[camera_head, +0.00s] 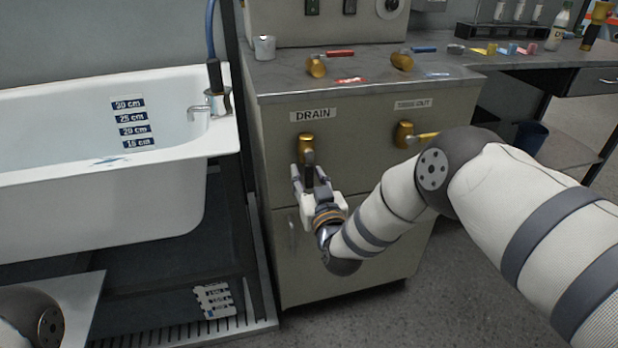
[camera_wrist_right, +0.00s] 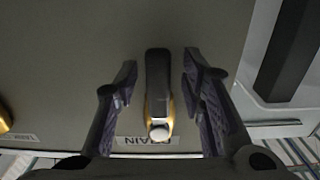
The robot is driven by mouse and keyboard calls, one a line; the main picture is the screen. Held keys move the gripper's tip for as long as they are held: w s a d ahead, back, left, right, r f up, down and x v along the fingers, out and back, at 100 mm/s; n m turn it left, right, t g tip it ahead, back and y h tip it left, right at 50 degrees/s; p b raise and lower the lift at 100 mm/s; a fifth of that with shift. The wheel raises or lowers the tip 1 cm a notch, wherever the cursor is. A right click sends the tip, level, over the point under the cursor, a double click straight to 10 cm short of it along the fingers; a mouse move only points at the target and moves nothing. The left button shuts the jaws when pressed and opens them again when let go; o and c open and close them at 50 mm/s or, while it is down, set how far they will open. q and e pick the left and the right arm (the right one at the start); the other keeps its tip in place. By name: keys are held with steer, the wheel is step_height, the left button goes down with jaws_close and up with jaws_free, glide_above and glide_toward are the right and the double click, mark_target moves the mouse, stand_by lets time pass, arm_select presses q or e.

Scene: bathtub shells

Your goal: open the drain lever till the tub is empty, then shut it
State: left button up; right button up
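The white tub (camera_head: 110,205) stands at the left. Its depth labels (camera_head: 131,122), 30 cm to 15 cm, show on the inside wall; I cannot make out a water level. The drain lever (camera_head: 309,162), a brass valve with a dark handle pointing down, is on the cabinet front under the DRAIN sign. My right gripper (camera_head: 316,188) is in front of it. In the right wrist view the lever (camera_wrist_right: 158,85) lies between the fingers of the open right gripper (camera_wrist_right: 157,90), with a gap on each side. My left gripper is out of view.
A second brass valve with a yellow handle (camera_head: 426,136) sits right of the drain lever, under its own sign. Red-handled (camera_head: 340,53) and blue-handled (camera_head: 423,49) valves and a white cup (camera_head: 264,47) stand on the cabinet top. A tap (camera_head: 215,104) is at the tub's end.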

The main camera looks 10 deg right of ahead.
steer(key=s, duration=1.2)
steer(key=shift+d, duration=0.2)
stand_by(6.6)
